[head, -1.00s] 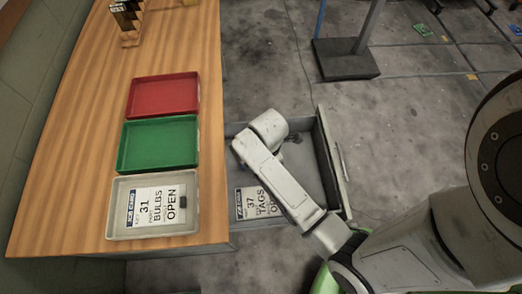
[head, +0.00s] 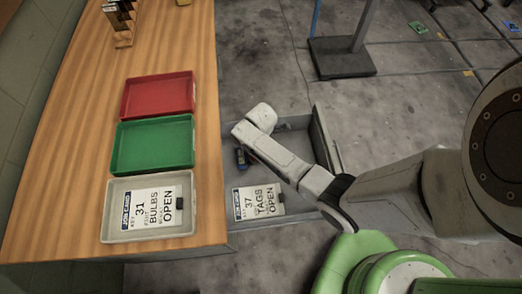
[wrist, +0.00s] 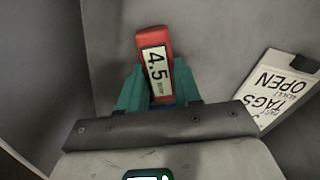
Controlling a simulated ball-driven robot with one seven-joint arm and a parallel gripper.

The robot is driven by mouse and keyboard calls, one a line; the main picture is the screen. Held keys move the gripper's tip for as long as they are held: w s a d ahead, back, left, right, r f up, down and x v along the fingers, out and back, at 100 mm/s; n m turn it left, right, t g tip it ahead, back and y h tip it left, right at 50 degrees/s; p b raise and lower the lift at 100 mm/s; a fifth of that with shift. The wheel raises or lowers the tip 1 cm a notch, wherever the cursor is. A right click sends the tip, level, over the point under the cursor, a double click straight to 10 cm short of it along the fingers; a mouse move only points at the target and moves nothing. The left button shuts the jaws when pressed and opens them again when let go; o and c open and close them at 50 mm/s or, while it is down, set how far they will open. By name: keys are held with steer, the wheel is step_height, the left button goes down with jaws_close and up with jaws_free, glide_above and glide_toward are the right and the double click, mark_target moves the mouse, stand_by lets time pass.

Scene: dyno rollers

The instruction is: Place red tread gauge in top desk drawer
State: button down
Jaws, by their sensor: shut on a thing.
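The red tread gauge (wrist: 153,45) has a pale label reading 4.5 mm and shows in the wrist view. My gripper (wrist: 158,88) is shut on it, with a teal finger on each side. The gauge points away from my wrist, over the grey inside of the drawer (wrist: 225,40); I cannot tell whether it touches the floor. In the head view the desk drawer (head: 326,142) is pulled open, and my arm reaches over it. My arm hides the gauge and most of my gripper there.
A job card reading TAGS (head: 258,203) lies in the drawer, and a small dark blue item (head: 241,158) shows beside my arm. On the wooden desk (head: 75,130) stand a red tray (head: 158,95), a green tray (head: 153,146) and a grey tray (head: 113,213) with a card.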

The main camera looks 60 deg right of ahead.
steer(key=shift+f, duration=0.15)
steer(key=c, duration=0.8)
jaws_free()
step_height(320, 180, up, 12)
steer(key=p, duration=0.1)
steer(key=s+a+r+m, duration=0.2)
steer(key=s+a+m, duration=0.1)
steer(key=a, duration=0.3)
steer(key=s+a+r+m, duration=0.1)
steer(key=s+a+m, duration=0.15)
steer(key=a, duration=0.35)
steer(key=s+r+m, duration=0.4)
steer(key=s, duration=0.1)
steer(key=s+r+m+t, duration=0.1)
steer(key=s+r+m, duration=0.1)
steer(key=s+m, duration=0.1)
steer(key=shift+s+d, duration=0.15)
steer(key=shift+d, duration=0.2)
